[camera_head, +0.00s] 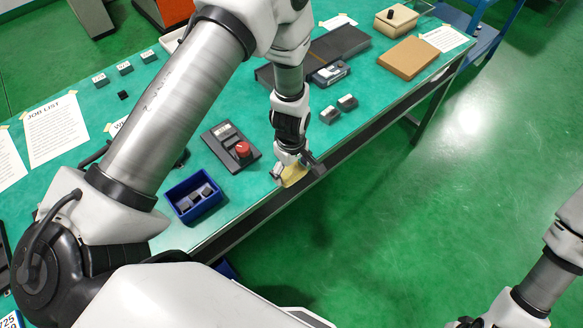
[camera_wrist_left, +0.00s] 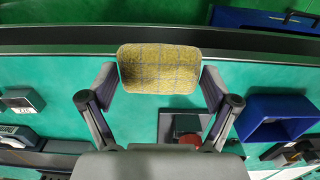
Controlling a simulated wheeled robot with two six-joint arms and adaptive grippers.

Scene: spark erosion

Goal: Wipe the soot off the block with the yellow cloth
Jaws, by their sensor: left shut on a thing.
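My left gripper (camera_head: 297,170) is shut on the yellow cloth (camera_head: 293,175) at the front edge of the green table. In the left wrist view the cloth (camera_wrist_left: 158,68) is a checked, padded piece between the two fingers. Two small grey blocks (camera_head: 330,115) (camera_head: 347,102) stand on the table, beyond the gripper and to its right. One also shows at the left of the left wrist view (camera_wrist_left: 22,100). I cannot tell which block is the sooty one, and I make out no soot. My right arm is at the lower right, its gripper out of frame.
A dark control box with a red knob (camera_head: 243,149) lies left of the gripper. A blue bin (camera_head: 194,199) with small blocks stands near the front edge. A tan slab (camera_head: 408,58) and a dark plate (camera_head: 341,42) lie farther back. The floor at right is clear.

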